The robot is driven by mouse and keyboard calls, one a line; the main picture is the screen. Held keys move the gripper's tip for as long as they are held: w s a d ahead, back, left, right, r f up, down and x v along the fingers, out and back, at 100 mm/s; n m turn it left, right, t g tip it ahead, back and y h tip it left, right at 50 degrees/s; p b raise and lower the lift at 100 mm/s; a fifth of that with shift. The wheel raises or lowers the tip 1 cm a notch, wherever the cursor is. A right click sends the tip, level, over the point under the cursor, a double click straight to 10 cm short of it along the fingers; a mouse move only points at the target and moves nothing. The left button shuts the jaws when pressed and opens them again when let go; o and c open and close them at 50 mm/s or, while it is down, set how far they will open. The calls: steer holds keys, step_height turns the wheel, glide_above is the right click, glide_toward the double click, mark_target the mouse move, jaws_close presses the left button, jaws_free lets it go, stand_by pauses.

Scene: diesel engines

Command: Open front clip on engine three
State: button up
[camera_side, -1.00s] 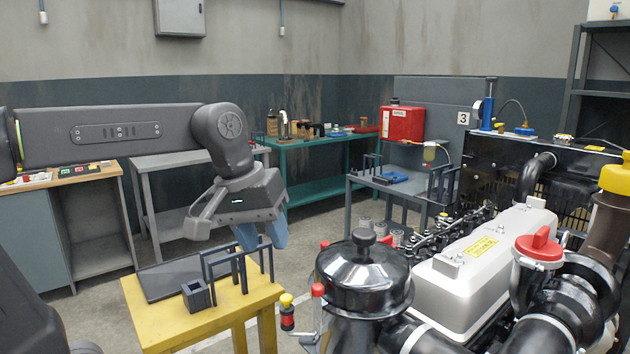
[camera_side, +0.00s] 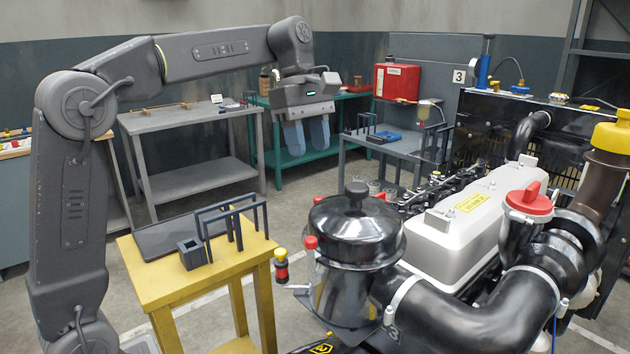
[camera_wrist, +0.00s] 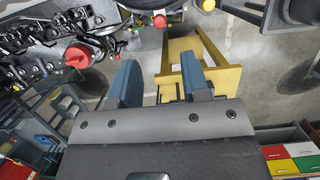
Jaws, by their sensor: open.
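The engine (camera_side: 450,240) fills the right of the side view, near a panel with a "3" sign (camera_side: 459,76). At its front stands a black canister with a domed lid (camera_side: 355,222). Red-tipped parts, likely clips, show on its rim, one at the near left (camera_side: 311,243); I cannot tell for certain which is the front clip, or whether it is open. My gripper (camera_side: 308,150) hangs fingers down behind and above the canister in the picture, apart from it. Its blue fingers are spread and empty, also in the wrist view (camera_wrist: 160,80).
A yellow stand (camera_side: 165,290) with a grey tray, small box and dark rack is left of the canister; it also shows in the wrist view (camera_wrist: 222,78). Grey (camera_side: 185,115) and green benches (camera_side: 290,160) stand behind.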

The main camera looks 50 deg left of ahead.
steer(key=shift+x, duration=4.35)
jaws_close()
jaws_free()
steer(key=shift+r, duration=0.1)
steer(key=v, duration=1.3)
steer(key=shift+r, duration=0.35)
steer(key=s+d+f+m+t+y, duration=0.1)
steer(key=s+d+f+m+t, duration=0.1)
steer(key=s+f+m, duration=0.7)
steer(key=s+d+f+m+t+y, duration=0.1)
steer(key=s+d+f+m+t, duration=0.1)
steer(key=s+f+m, duration=0.7)
steer(key=shift+s+d+f+t+y, duration=0.35)
steer(key=shift+s+t, duration=0.45)
steer(key=shift+s, duration=0.3)
